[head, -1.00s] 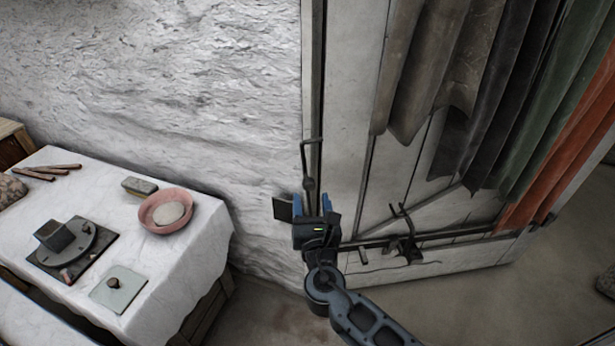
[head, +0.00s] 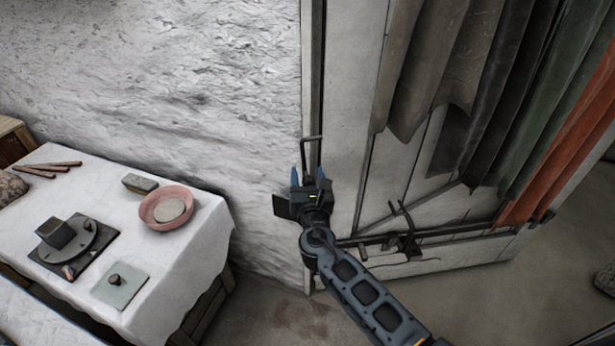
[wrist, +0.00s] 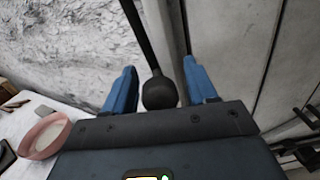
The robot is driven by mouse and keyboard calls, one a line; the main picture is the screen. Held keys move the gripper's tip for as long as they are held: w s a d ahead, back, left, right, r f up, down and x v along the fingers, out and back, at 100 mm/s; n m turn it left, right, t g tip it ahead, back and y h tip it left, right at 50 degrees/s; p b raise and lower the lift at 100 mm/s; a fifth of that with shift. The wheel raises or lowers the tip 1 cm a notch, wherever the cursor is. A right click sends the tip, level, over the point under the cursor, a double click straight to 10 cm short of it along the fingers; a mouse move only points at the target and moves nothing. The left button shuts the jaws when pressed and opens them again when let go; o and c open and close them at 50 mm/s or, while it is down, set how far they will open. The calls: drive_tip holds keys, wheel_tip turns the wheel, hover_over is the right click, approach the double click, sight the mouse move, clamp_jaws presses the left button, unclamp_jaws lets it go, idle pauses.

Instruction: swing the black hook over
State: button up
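The black hook (head: 304,152) is at the left edge of the white plank door, by the rough plaster wall. In the head view its bent top shows above my gripper, and its lower part is hidden by the gripper. My gripper (head: 307,172) is open, with its blue fingers pointing up along the hook. In the wrist view the hook's dark rod comes down to a round knob (wrist: 159,92) between the two spread fingers (wrist: 159,66). Gaps show on both sides of the knob, so the fingers do not appear to grip it.
A black latch (head: 404,238) sits on the door's lower bar. Brown, green and orange cloths (head: 480,90) hang on the door. A white-covered table (head: 195,260) at left holds a pink bowl (head: 167,207) and other items. Floor is clear between table and door.

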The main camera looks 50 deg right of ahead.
clamp_jaws()
idle(0.3)
drive_tip(key=shift+s, duration=0.1)
